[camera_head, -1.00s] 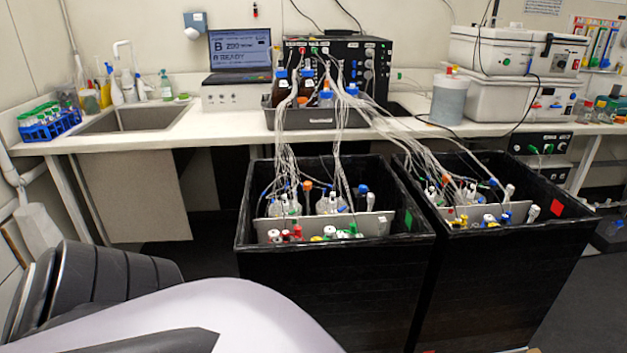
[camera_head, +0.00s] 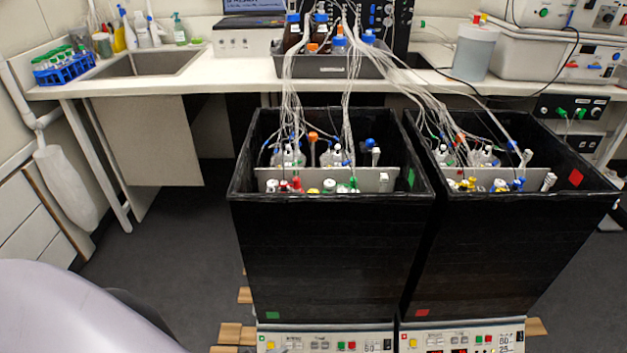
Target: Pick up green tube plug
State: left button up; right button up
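Several small coloured plugs stand along the front inner side of the left black box (camera_head: 330,250). A green plug (camera_head: 353,184) is among them, right of a white one (camera_head: 329,186). Red plugs (camera_head: 297,184) and a yellow one are nearby. The green plug is small, and its lower part is hidden behind the box's front rim. Neither gripper is in view. Only a pale rounded part of my own body shows at the lower left, far from the plugs.
A second black box (camera_head: 505,250) stands close on the right, with yellow and blue plugs. Bundled tubes hang into both boxes from bottles in a grey tray (camera_head: 335,66) on the white bench (camera_head: 225,77). A blue rack (camera_head: 64,69) sits at the left. The floor left of the boxes is clear.

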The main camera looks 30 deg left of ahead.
aim_at(351, 185)
jog(key=l+u, duration=0.15)
jog(key=u, duration=0.2)
jog(key=i+l+u, duration=0.1)
jog(key=u, duration=0.3)
jog(key=l+u, duration=0.2)
jog(key=u, duration=0.15)
jog(key=l+u, duration=0.25)
jog(key=u, duration=0.15)
jog(key=i+l+u, duration=0.1)
jog(key=l+u, duration=0.5)
jog(key=u, duration=0.25)
